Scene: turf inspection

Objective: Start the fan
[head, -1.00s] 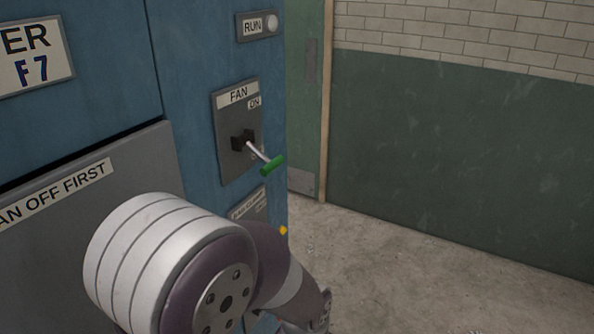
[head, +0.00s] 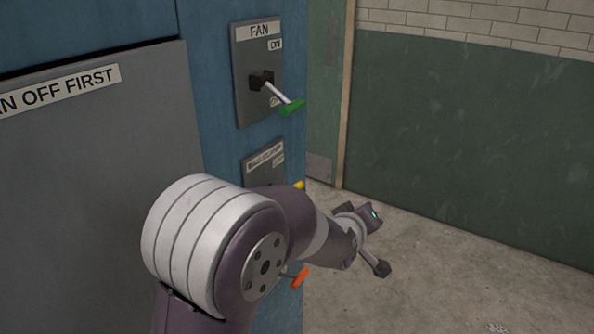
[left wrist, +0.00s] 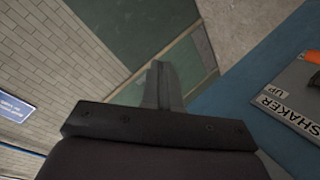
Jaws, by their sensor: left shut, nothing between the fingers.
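The fan switch is a grey plate (head: 246,90) marked FAN on the blue cabinet, with ON at its top. Its lever ends in a green handle (head: 291,108) that sticks out and slopes down to the right, partly covering a lower label. My left arm crosses the front of the cabinet, with its gripper end (head: 378,266) below and to the right of the green handle, apart from it. In the left wrist view the left gripper's fingers (left wrist: 160,75) are together and empty. My right gripper is not in view.
Below the fan plate is another labelled plate (head: 263,162) with a yellow handle (head: 299,185) partly behind my arm. An orange handle (head: 300,277) sits lower. The left wrist view shows a SHAKER plate (left wrist: 301,95). Open concrete floor (head: 450,270) lies right of the cabinet.

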